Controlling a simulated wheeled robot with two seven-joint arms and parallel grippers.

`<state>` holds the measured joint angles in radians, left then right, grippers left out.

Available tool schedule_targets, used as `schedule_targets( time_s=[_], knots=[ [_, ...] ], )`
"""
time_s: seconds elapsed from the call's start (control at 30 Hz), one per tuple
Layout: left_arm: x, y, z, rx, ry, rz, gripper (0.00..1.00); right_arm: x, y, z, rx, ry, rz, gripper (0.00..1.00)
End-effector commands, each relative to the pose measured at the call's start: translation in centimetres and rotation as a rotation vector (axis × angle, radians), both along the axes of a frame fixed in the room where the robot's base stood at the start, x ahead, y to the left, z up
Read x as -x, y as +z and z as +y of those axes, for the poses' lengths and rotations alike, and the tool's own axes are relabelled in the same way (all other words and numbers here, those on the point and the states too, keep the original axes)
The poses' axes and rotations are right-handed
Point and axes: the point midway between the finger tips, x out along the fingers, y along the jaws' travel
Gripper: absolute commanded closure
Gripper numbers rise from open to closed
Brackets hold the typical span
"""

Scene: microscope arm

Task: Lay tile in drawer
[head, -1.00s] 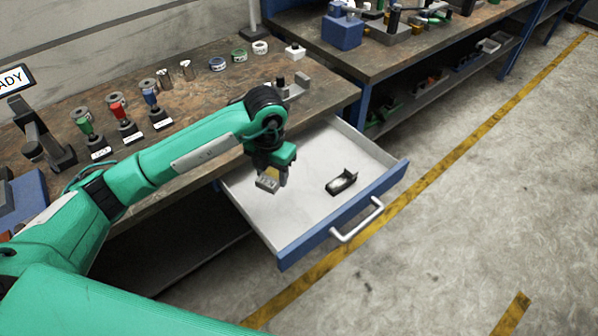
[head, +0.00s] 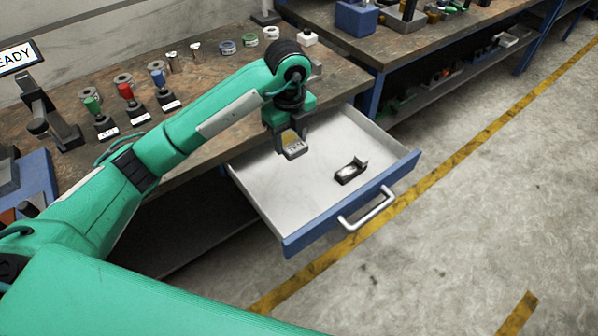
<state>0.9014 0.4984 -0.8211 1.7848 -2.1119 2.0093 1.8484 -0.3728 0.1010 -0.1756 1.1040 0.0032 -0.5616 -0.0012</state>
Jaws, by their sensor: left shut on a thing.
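The drawer (head: 265,192) stands pulled out from the workbench, with a pale inside, a blue front and a light bar handle (head: 367,208). My left gripper (head: 293,147) is above the back part of the drawer, pointing down. It is shut on a small grey tile (head: 295,151) with marks on its face and a yellowish patch by it. The tile appears held above the drawer floor; the exact gap is hard to tell. A small black holder-like object (head: 350,171) with a pale part lies in the drawer, to the right of the tile. My right gripper is not in view.
The workbench (head: 215,110) holds several coloured tools on stands (head: 127,95), rolls of tape (head: 250,41) and a sign (head: 20,57). A second bench (head: 420,45) stands behind. The drawer floor is mostly clear.

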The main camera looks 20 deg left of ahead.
Motion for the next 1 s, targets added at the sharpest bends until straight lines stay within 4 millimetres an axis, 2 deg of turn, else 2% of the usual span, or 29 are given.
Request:
schedule_targets(
  time_s=[0.13, 0.4, 0.5, 0.6, 0.87, 1.0],
  knots=[
    [0.1, -3.6, 0.0, -0.001, 0.000, 0.007, 0.93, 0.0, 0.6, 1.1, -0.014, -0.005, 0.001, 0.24],
    [0.2, -10.3, 0.0, -0.001, -0.002, 0.006, 0.93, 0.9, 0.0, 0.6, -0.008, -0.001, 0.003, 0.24],
    [0.1, -12.2, 0.0, 0.000, -0.001, 0.004, 0.93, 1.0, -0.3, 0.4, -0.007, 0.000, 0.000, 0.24],
    [0.0, -13.4, 0.0, -0.001, -0.002, 0.001, 0.93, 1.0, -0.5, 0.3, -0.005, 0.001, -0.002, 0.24],
    [0.1, -15.2, 0.0, 0.001, -0.002, 0.002, 0.93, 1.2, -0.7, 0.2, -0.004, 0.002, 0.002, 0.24],
    [0.1, -17.3, 0.0, 0.001, -0.003, 0.003, 0.93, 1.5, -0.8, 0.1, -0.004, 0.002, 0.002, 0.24]
  ],
)
